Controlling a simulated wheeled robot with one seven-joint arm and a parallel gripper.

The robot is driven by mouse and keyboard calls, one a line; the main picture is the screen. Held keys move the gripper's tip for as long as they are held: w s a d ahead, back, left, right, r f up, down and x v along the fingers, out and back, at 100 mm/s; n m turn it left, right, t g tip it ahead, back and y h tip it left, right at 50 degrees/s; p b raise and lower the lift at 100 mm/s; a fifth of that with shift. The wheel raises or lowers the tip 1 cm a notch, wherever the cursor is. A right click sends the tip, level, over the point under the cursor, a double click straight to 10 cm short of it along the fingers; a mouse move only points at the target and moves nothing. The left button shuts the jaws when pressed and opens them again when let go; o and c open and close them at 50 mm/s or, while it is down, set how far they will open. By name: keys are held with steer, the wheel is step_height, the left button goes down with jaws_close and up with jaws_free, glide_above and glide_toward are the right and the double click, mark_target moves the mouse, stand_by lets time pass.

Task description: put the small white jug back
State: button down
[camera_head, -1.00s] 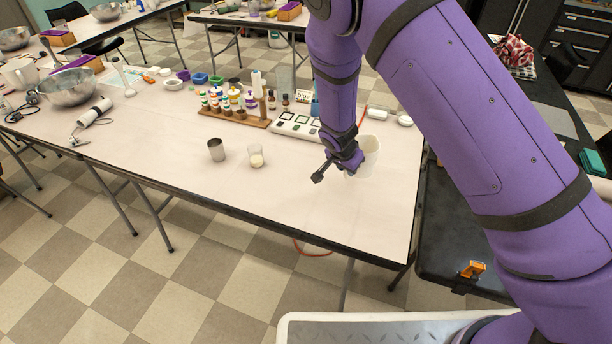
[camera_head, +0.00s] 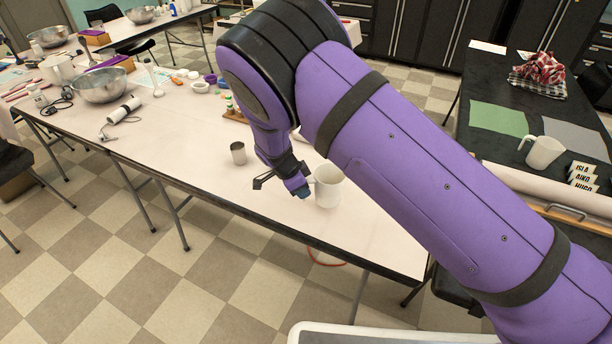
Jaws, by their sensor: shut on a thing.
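My gripper (camera_head: 297,188) is shut on the small white jug (camera_head: 328,188), holding it from its left side. The jug is upright and shows over the near right part of the pale table (camera_head: 375,235); whether its base touches the tabletop I cannot tell. The grip on its side is partly hidden by the fingers. Another white jug (camera_head: 544,152) with a handle stands on the black table at the right, near a grey mat (camera_head: 575,138) and a green mat (camera_head: 497,119).
A metal cup (camera_head: 238,153) stands on the pale table left of my gripper. Several name cards (camera_head: 583,177) stand at the black table's right. A red checked cloth (camera_head: 541,70) lies further back.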

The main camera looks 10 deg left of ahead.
steer(key=shift+w+a+f, duration=0.2)
steer(key=shift+w+f, duration=0.55)
steer(key=shift+w, duration=1.05)
steer(key=shift+w+a+f, duration=0.25)
steer(key=shift+w+f, duration=0.55)
steer(key=shift+w, duration=1.05)
steer(key=shift+w+a+f, duration=0.2)
steer(key=shift+w+f, duration=0.55)
steer(key=shift+w, duration=1.05)
steer(key=shift+f, duration=0.15)
steer(key=c, duration=0.9)
jaws_free()
steer(key=shift+v, duration=6.15)
